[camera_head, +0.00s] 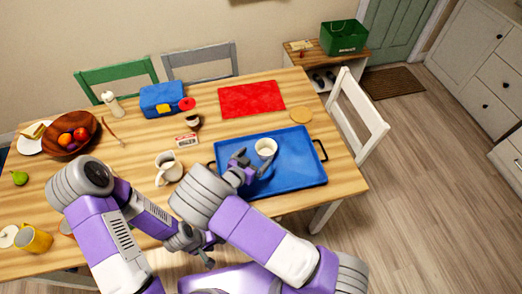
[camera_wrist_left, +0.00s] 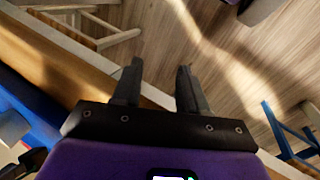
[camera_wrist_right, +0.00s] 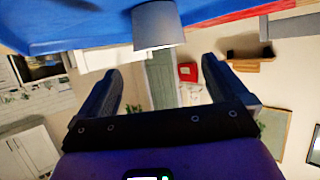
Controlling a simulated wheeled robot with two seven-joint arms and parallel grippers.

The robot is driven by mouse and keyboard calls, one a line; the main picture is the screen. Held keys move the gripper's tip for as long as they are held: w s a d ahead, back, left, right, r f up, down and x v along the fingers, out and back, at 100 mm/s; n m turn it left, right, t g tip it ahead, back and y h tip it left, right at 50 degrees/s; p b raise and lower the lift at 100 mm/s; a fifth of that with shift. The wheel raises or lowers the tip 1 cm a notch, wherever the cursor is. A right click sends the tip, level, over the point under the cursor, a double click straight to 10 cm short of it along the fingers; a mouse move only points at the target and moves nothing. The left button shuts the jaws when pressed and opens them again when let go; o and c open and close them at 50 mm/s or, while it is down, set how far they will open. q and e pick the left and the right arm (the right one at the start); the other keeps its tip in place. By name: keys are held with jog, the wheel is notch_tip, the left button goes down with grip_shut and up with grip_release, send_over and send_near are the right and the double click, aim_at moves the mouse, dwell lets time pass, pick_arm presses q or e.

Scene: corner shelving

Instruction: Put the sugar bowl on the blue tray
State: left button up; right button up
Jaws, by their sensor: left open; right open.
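The white sugar bowl (camera_head: 266,147) stands upright on the blue tray (camera_head: 302,172), left of the tray's middle. It also shows, upside down, in the right wrist view (camera_wrist_right: 158,24), against the blue surface. My right gripper (camera_head: 256,162) is open and empty just in front of the bowl. In the right wrist view its two fingers (camera_wrist_right: 161,66) are spread, with the bowl beyond their tips and not gripped. My left gripper (camera_head: 204,250) is low by the table's front edge. In the left wrist view its fingers (camera_wrist_left: 160,66) are open and empty above the floor.
A white jug (camera_head: 168,168) stands left of the tray. A dark cup (camera_head: 194,123), a small red-and-white box (camera_head: 187,140) and a red mat (camera_head: 252,99) lie behind. A blue box (camera_head: 162,99) and a fruit bowl (camera_head: 70,136) are further left. A white chair (camera_head: 358,118) stands at the right.

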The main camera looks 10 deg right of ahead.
jog(key=v, duration=0.2)
jog(key=shift+s+a+r, duration=0.1)
jog(key=shift+s+a, duration=0.15)
dwell(0.4)
